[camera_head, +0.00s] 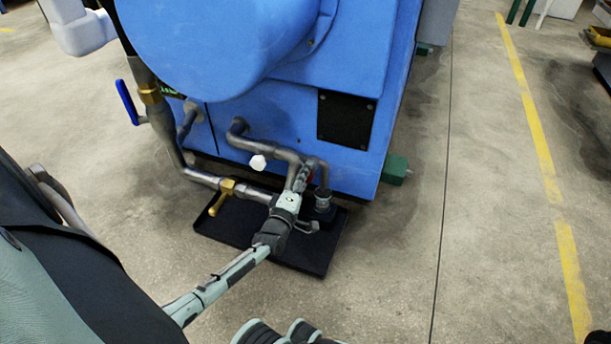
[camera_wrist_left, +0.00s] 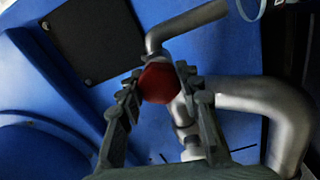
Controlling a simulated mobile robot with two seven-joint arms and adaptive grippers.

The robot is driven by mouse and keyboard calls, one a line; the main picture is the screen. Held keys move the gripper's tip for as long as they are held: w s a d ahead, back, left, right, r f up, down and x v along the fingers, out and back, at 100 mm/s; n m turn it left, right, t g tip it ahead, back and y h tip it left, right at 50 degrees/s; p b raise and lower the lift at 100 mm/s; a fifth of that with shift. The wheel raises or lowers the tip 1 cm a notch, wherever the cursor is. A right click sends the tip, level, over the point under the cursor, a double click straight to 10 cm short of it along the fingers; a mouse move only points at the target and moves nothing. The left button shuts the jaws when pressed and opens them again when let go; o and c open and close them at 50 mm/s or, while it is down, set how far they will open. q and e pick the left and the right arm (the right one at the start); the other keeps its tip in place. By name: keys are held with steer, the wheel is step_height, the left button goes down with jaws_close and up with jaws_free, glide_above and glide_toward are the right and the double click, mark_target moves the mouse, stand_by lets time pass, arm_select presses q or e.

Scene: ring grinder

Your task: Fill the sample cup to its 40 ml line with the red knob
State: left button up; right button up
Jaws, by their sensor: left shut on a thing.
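The red knob (camera_wrist_left: 158,82) sits between the fingers of my left gripper (camera_wrist_left: 160,88) in the left wrist view, and the gripper is shut on it. In the head view my left gripper (camera_head: 301,178) reaches in from the lower left to the pipework and hides most of the knob. The sample cup (camera_head: 323,199) appears as a small clear and grey shape below the downturned outlet pipe (camera_head: 322,176), just right of my gripper. Its 40 ml line and liquid level are too small to make out.
The blue machine (camera_head: 270,120) stands behind the pipes. A black drip tray (camera_head: 235,222) lies on the floor below. A white knob (camera_head: 258,162), a brass valve (camera_head: 222,194) and a blue lever (camera_head: 127,102) are left of my gripper.

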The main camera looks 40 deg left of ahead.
stand_by(0.3)
arm_select(q)
steer(key=o, duration=0.9)
steer(key=shift+c, duration=0.2)
steer(key=v, duration=1.2)
